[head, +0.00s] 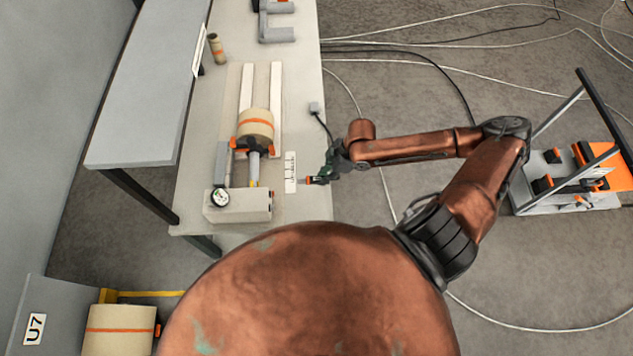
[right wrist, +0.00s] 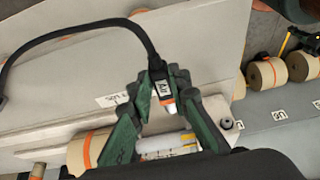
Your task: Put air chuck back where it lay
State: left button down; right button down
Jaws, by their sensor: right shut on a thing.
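My right gripper (head: 322,178) is at the right edge of the bench, beside a white label plate (head: 290,172). It is shut on the air chuck (head: 307,181), a small dark piece with an orange band and a pale tip. In the right wrist view the chuck (right wrist: 163,88) sits between the green fingers (right wrist: 165,92), with "AIR" lettering on it. A black hose (right wrist: 88,27) runs from its top. The label plate (right wrist: 112,100) lies just left of the chuck. I cannot tell whether the chuck touches the bench. My left gripper is not in view.
The hose starts at a small grey box (head: 314,107). Cables (head: 440,85) cross the floor. A wheeled cart (head: 560,175) stands at right.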

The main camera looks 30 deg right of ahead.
aim_at(318, 177)
jog(key=w+a+f, duration=0.2)
jog(key=f, duration=0.1)
jog(key=shift+d+f+p, duration=0.1)
jog(key=shift+f+p, duration=0.35)
jog(key=shift+f, duration=1.15)
jog(key=c, duration=1.8)
grip_release()
jog(key=b+v, duration=0.1)
jog(key=v, duration=1.1)
